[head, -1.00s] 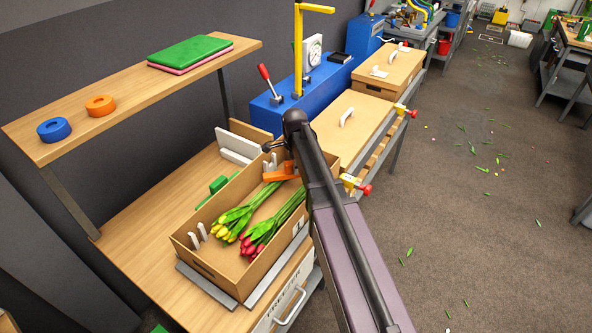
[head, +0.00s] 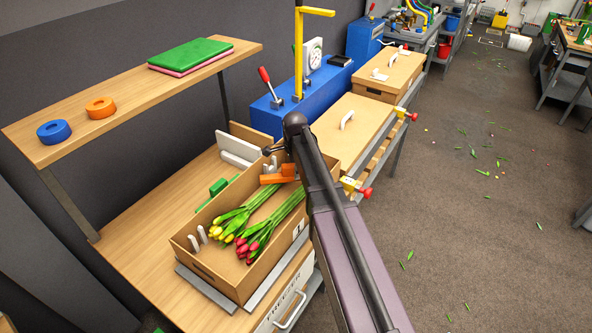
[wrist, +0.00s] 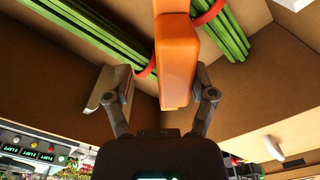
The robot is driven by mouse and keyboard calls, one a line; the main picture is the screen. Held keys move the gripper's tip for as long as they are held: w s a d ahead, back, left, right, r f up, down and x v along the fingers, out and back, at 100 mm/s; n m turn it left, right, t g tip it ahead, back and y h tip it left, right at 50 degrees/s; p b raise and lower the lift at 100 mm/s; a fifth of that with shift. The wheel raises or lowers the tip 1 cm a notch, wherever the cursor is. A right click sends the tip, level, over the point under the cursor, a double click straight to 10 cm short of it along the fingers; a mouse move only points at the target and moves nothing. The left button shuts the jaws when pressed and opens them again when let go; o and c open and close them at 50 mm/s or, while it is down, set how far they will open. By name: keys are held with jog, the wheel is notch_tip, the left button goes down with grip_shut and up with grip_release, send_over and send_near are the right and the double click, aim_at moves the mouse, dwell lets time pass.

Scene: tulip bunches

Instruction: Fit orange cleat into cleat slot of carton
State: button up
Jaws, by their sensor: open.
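The carton (head: 212,268) stands open on the bench, with yellow tulips (head: 232,222) and red tulips (head: 250,246) inside. The orange cleat (head: 274,179) is at the carton's far end, by pale upright posts; other pale posts (head: 195,242) stand at the near end. In the wrist view the cleat (wrist: 176,62) lies over green stems. My gripper (wrist: 163,90) is open, its fingers on either side of the cleat's near end, with a visible gap on the right. A pale block overlaps the left finger. Whether the cleat is seated in its slot cannot be told.
A shelf (head: 120,105) with blue and orange rings overhangs the bench on the left. A blue machine (head: 330,85) with a red lever and yellow post stands behind. Closed cartons (head: 352,118) line the right. A green piece (head: 218,187) lies left of the carton.

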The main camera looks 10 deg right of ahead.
jog(key=shift+r, duration=0.2)
notch_tip(320, 180, up, 12)
jog(key=p, duration=1.2)
dwell(0.7)
jog(key=s+n, duration=1.8)
jog(key=s, duration=0.3)
jog(key=shift+d, duration=0.35)
jog(key=shift+s+f, duration=0.1)
jog(key=shift+f, duration=0.05)
